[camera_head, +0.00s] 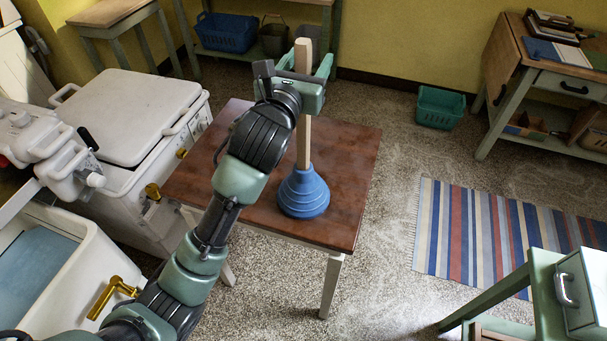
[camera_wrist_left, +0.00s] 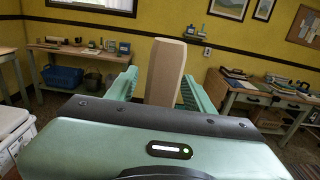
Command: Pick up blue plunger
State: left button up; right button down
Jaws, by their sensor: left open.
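The blue plunger (camera_head: 303,191) stands upright on a small brown wooden table (camera_head: 345,190) in the head view, its wooden handle (camera_head: 304,140) pointing up. My left gripper (camera_head: 308,72) is open at the upper part of the handle, with the handle between its two fingers. In the left wrist view the handle top (camera_wrist_left: 165,72) shows between the open green fingers, with a gap visible on the left side. The blue cup is hidden in the wrist view. My right gripper is in neither view.
A white washer (camera_head: 135,115) stands left of the table, with a white basin (camera_head: 60,265) in front. A striped rug (camera_head: 490,225), a green basket (camera_head: 440,107) and a wooden desk (camera_head: 550,75) are on the right.

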pick_arm(q)
jog(key=shift+c, duration=0.3)
grip_shut()
dwell(1.1)
jog(key=shift+r, duration=0.1)
